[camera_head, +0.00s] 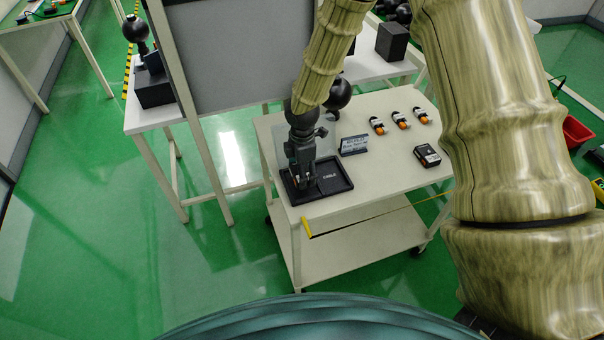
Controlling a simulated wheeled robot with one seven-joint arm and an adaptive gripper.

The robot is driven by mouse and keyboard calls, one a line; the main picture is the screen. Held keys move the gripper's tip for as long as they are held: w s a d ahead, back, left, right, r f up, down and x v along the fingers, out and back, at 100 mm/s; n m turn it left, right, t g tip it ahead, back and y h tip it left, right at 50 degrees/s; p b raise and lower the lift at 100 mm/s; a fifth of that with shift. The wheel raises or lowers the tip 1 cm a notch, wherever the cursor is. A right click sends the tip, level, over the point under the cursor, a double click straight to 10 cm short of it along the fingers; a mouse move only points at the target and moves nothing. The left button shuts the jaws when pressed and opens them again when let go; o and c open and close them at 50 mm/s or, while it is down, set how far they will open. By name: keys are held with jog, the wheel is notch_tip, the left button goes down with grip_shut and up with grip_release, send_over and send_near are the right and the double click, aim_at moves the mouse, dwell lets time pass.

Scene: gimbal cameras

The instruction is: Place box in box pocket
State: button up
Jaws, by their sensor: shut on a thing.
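My gripper (306,178) points down over the left part of a black tray (347,183) at the left front of the white cart. It is shut on a small dark thing, taken to be the box, mostly hidden by the fingers and hard to tell from the dark tray. The held thing is low, at or just above the tray's left pocket. I cannot tell whether it touches the pocket floor. The right part of the tray is bare and has small white lettering.
The white cart top (385,183) also carries a dark sign (354,145), several white-and-orange items (400,120) and a small black box with a label (427,155). A grey panel (240,50) stands behind left.

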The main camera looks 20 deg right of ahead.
jog(key=shift+w+f+p, duration=0.1)
jog(key=shift+f+p, duration=0.7)
jog(key=shift+f, duration=0.95)
jog(key=shift+f, duration=0.1)
jog(key=o, duration=1.1)
jog(key=shift+r, duration=0.2)
jog(key=shift+r+b, duration=1.85)
jog(key=shift+r, duration=4.1)
